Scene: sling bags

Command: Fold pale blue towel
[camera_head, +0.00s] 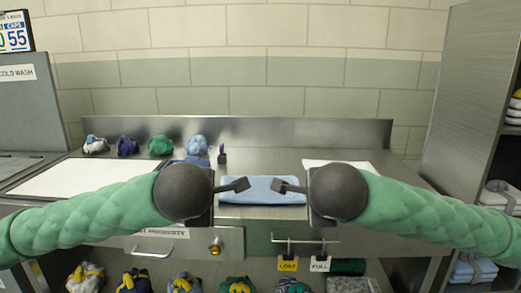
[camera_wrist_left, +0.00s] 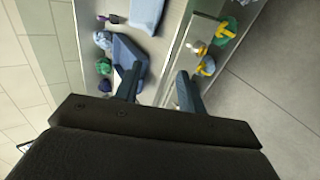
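The pale blue towel (camera_head: 262,196) lies flat as a neat rectangle on the steel counter near its front edge, at the middle of the head view. Its edge also shows at the top of the left wrist view (camera_wrist_left: 147,12). My left gripper (camera_head: 236,185) is above the towel's left end. In the left wrist view its two fingers (camera_wrist_left: 157,90) are spread, with nothing between them. My right gripper (camera_head: 287,186) is above the towel's right part; its finger gap is not clear. The arms and grippers hide some of the counter beside the towel.
A darker blue folded cloth (camera_wrist_left: 127,52) lies beside the towel, mostly behind my left gripper in the head view. Several crumpled cloths (camera_head: 160,145) and a small dark bottle (camera_head: 222,155) stand at the back. A white board (camera_head: 85,177) lies left. Bundles fill the lower shelf.

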